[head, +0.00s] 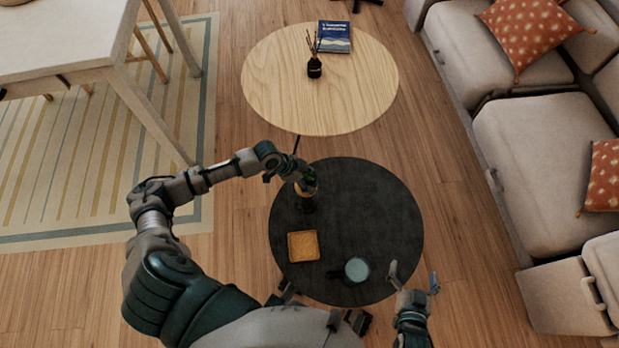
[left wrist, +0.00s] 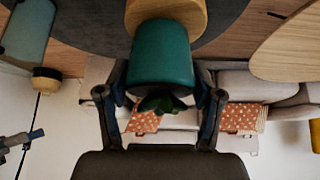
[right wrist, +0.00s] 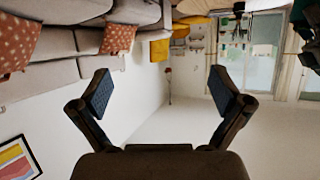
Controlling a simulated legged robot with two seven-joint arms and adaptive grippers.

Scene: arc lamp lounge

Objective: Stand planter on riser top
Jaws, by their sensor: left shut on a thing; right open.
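My left gripper (head: 306,180) is shut on the dark teal planter (left wrist: 163,55), whose green leaves (left wrist: 160,104) show between the fingers. The left wrist picture is upside down, with the planter's base toward the top. A round-edged wooden piece (left wrist: 165,14), which looks like the riser, is right at the planter's base; I cannot tell whether they touch. In the head view, the gripper hides most of this spot on the dark round table (head: 375,215). My right gripper (head: 415,282) is open and empty near that table's front right edge.
A square tan item (head: 303,246) and a pale teal cup (head: 357,269) are on the dark table, nearer me. The light wood table (head: 275,90) behind holds a reed diffuser (head: 314,67) and a blue book (head: 334,36). A sofa (head: 540,140) stands right.

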